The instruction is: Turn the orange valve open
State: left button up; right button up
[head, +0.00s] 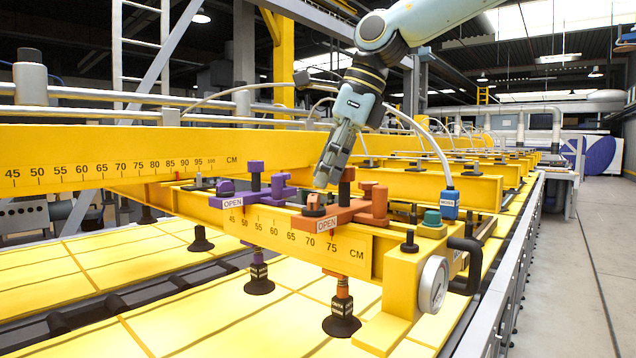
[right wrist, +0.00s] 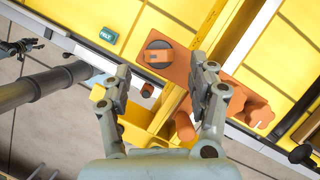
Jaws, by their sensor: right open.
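The orange valve (head: 313,207) is a dark round knob with an orange handle, set on an orange bracket (head: 350,212) on the yellow beam. An OPEN label (head: 327,224) is on the bracket's front. In the right wrist view the valve (right wrist: 158,55) shows its handle lying roughly crosswise in the picture. My right gripper (head: 323,180) points down just above the valve, apart from it as far as I can tell. In the right wrist view its two fingers (right wrist: 162,80) are spread and empty, with the valve just beyond the gap between their tips.
A purple valve bracket (head: 255,193) with its own OPEN label is left of the orange one. An orange post (head: 378,202) stands close to the right. A pressure gauge (head: 433,287), black handle (head: 470,262) and blue hose fitting (head: 450,203) are further right. Suction cups (head: 341,325) hang below.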

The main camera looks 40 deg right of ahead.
aim_at(320, 208)
jog(key=shift+p+x, duration=0.3)
jog(key=shift+x, duration=0.9)
jog(key=shift+w+a+f, duration=0.1)
jog(key=shift+f, duration=0.5)
